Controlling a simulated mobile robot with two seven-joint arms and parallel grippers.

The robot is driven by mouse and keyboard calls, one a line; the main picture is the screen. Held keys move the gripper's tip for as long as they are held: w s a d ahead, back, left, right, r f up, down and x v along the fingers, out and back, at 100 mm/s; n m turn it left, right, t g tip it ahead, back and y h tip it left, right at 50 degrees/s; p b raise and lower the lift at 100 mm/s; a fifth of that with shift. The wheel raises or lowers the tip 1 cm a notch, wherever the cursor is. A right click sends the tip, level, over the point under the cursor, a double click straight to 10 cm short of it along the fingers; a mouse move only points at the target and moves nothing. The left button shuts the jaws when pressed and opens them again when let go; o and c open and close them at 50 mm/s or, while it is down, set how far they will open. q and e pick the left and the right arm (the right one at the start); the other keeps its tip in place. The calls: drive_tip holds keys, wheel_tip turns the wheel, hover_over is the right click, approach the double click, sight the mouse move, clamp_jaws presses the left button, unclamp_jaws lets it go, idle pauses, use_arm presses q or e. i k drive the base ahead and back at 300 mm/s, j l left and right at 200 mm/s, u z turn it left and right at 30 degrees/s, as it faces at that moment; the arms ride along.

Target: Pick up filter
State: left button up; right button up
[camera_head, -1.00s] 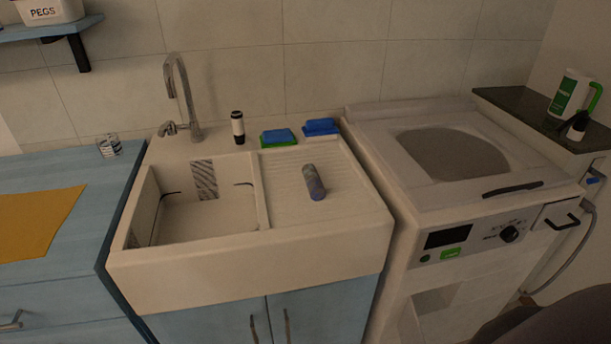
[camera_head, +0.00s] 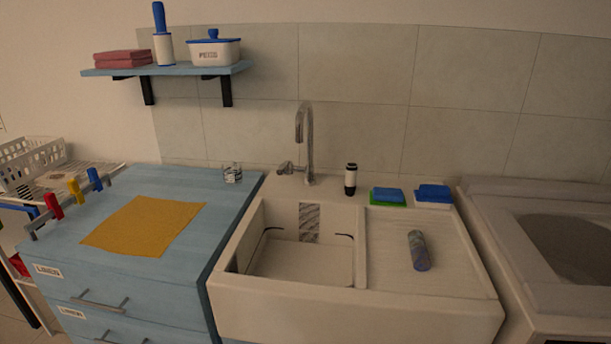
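No thing in view is plainly a filter. A grey patterned rectangular piece (camera_head: 309,222) is at the back wall of the white sink basin. A dark grey-purple cylinder (camera_head: 418,251) lies on the ribbed drainboard (camera_head: 453,256) to the right of the basin. A small clear ribbed glass-like item (camera_head: 232,173) stands on the blue counter left of the sink. I cannot tell whether any of these is the filter. Neither of my grippers shows in this view.
A tall tap (camera_head: 309,150) and a black-and-white bottle (camera_head: 351,180) stand behind the basin, with sponges (camera_head: 388,196) to the right. A yellow cloth (camera_head: 143,225) covers part of the blue counter (camera_head: 215,215). A washing machine (camera_head: 540,240) is at right. A shelf (camera_head: 165,70) hangs above.

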sight(421, 258)
drive_tip(key=i+j+z, duration=0.1)
drive_tip(key=z, duration=0.65)
